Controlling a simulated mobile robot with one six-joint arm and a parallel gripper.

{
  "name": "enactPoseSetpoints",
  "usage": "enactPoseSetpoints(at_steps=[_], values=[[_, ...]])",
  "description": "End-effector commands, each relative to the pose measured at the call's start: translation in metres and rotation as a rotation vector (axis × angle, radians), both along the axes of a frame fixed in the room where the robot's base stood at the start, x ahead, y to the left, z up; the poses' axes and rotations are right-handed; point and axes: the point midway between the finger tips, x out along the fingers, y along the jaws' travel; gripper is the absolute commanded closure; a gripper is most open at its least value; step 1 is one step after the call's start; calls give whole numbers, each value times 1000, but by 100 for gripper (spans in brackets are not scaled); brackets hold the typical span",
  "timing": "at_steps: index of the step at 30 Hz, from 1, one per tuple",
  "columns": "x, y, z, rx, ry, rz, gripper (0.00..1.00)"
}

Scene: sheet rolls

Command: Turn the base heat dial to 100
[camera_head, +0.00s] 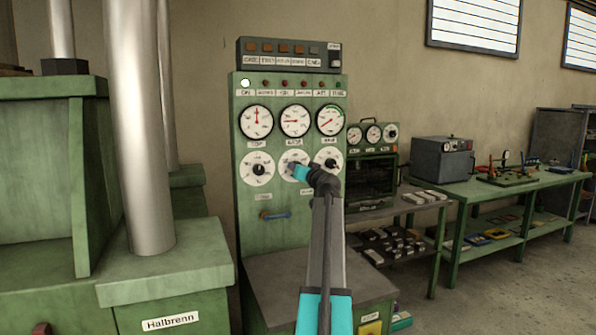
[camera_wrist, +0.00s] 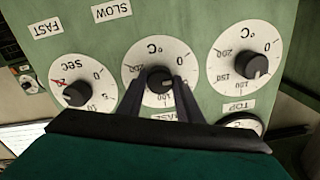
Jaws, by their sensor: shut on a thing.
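The base heat dial (camera_head: 291,159) is the middle of three white dials on the green control panel (camera_head: 252,208). In the wrist view the base dial (camera_wrist: 152,53) has a °C scale, and its label is partly hidden by my gripper. My gripper (camera_head: 300,171) is at this dial. In the wrist view my two fingers (camera_wrist: 159,83) stand on either side of the dark base knob (camera_wrist: 159,75) and are shut on it. The fingers cover part of the scale, and I cannot tell which number the knob points to.
The top dial (camera_head: 258,168) and the seconds dial (camera_head: 329,160) flank the base dial closely. Gauges (camera_head: 295,121) sit above, and a blue-handled lever (camera_head: 276,215) is below. A metal pipe (camera_head: 140,130) stands at the left.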

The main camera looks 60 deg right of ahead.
Motion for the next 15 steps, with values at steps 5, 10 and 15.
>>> enactPoseSetpoints(at_steps=[5, 10, 15], values=[[1, 1, 1, 126, -92, 2, 90], [1, 1, 1, 250, -184, 2, 90], [1, 1, 1, 376, -277, 2, 90]])
